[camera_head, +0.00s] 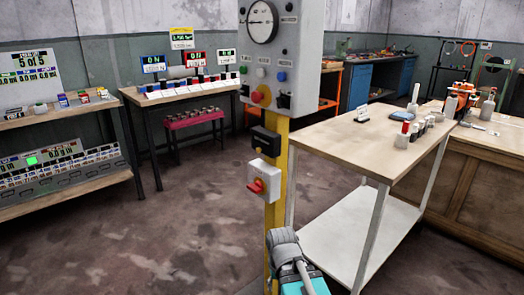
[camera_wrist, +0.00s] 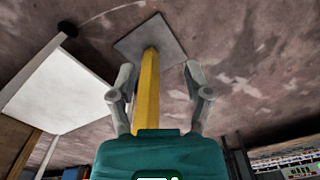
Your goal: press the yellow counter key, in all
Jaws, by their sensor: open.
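My gripper (camera_wrist: 158,72) is open and empty in the wrist view, its two grey fingers spread either side of a yellow post (camera_wrist: 147,95). I cannot tell whether they touch the post. In the head view the fingers are out of sight; only my grey wrist and teal gripper body show at the bottom. A row of small coloured blocks (camera_head: 83,98) stands on the left shelf under a lit counter panel (camera_head: 28,70). One looks yellow, but they are too small to tell whether it is the yellow counter key. My gripper is far from them.
The post carries a grey gauge box (camera_head: 285,50) and a red-handled switch (camera_head: 264,180). A white-legged table (camera_head: 370,140) stands close right. A bench with lit displays (camera_head: 190,85) and a pink stool (camera_head: 194,119) stand at the back. Floor (camera_head: 150,225) at left is clear.

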